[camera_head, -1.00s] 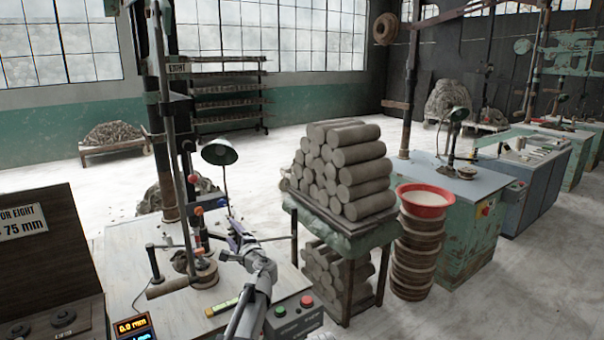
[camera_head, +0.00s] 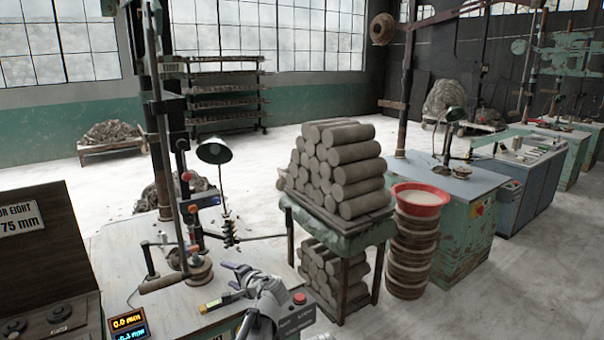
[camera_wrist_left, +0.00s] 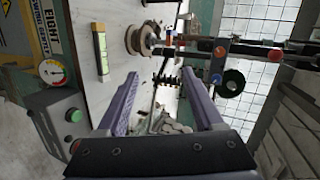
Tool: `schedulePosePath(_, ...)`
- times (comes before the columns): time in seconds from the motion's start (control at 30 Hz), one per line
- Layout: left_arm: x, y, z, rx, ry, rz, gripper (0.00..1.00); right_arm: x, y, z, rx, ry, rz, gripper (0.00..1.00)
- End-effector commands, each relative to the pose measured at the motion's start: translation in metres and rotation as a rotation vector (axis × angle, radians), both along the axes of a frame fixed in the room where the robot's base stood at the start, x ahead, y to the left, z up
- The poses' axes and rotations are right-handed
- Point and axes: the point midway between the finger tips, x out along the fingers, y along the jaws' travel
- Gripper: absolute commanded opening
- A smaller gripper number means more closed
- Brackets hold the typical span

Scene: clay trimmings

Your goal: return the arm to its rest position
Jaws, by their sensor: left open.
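My left gripper (camera_head: 236,276) is in the lower middle of the head view, over the front of the pale work table (camera_head: 125,258). Its purple fingers are apart, with nothing between them. In the left wrist view the two fingers (camera_wrist_left: 160,80) are also spread and empty. The round turntable (camera_head: 198,272) of the clay machine stands beyond the fingertips, apart from them. It also shows in the left wrist view (camera_wrist_left: 138,39). My right gripper is in neither view.
A yellow-green level (camera_head: 220,301) lies on the table near my gripper. A control box with a red button (camera_head: 299,298) is close right of my arm. A rack of stacked clay rolls (camera_head: 340,170) and a red basin (camera_head: 420,197) stand to the right. A lamp (camera_head: 214,151) rises behind.

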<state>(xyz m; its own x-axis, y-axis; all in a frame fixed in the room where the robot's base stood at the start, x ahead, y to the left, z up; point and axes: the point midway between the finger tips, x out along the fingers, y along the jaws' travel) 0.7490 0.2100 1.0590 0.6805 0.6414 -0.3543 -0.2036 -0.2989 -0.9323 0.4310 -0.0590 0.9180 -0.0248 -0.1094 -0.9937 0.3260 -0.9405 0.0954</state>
Motion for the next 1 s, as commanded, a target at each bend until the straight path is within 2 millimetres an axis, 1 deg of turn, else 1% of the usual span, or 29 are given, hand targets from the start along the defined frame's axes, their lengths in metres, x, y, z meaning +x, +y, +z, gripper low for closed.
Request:
schedulePosePath(0.03,-0.021,-0.005,-0.012,-0.062,0.022,0.026,0.69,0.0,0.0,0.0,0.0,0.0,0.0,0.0)
schedulePosePath(0.07,-0.032,-0.008,-0.02,-0.104,0.038,0.045,0.69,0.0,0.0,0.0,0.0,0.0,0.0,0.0)
schedulePosePath(0.17,-0.077,-0.023,-0.051,-0.26,0.109,0.116,0.69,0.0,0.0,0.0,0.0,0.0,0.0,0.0)
schedulePosePath(0.2,-0.099,-0.033,-0.064,-0.332,0.15,0.148,0.69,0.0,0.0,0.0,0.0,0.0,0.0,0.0)
schedulePosePath(0.27,-0.134,-0.048,-0.085,-0.44,0.219,0.198,0.69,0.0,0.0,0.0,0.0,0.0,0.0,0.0)
schedulePosePath(0.3,-0.157,-0.06,-0.097,-0.508,0.27,0.229,0.69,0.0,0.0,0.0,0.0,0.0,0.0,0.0)
schedulePosePath(0.33,-0.174,-0.069,-0.105,-0.555,0.308,0.251,0.69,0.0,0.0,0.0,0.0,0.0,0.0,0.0)
schedulePosePath(0.37,-0.191,-0.077,-0.111,-0.598,0.346,0.271,0.69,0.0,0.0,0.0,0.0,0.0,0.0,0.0)
schedulePosePath(0.4,-0.211,-0.088,-0.119,-0.651,0.396,0.294,0.69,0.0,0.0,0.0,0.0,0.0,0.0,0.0)
schedulePosePath(0.5,-0.257,-0.113,-0.132,-0.757,0.513,0.343,0.69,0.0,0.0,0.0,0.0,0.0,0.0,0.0)
schedulePosePath(0.6,-0.29,-0.132,-0.138,-0.828,0.605,0.375,0.69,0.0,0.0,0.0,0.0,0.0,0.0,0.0)
schedulePosePath(0.7,-0.31,-0.143,-0.14,-0.869,0.665,0.393,0.69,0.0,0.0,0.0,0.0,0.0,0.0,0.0)
schedulePosePath(0.77,-0.317,-0.147,-0.14,-0.882,0.684,0.399,0.69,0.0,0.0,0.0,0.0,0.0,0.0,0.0)
schedulePosePath(0.87,-0.32,-0.149,-0.141,-0.89,0.697,0.404,0.69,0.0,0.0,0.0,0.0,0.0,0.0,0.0)
schedulePosePath(1.0,-0.32,-0.15,-0.141,-0.891,0.697,0.403,0.69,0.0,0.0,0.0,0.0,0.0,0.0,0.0)
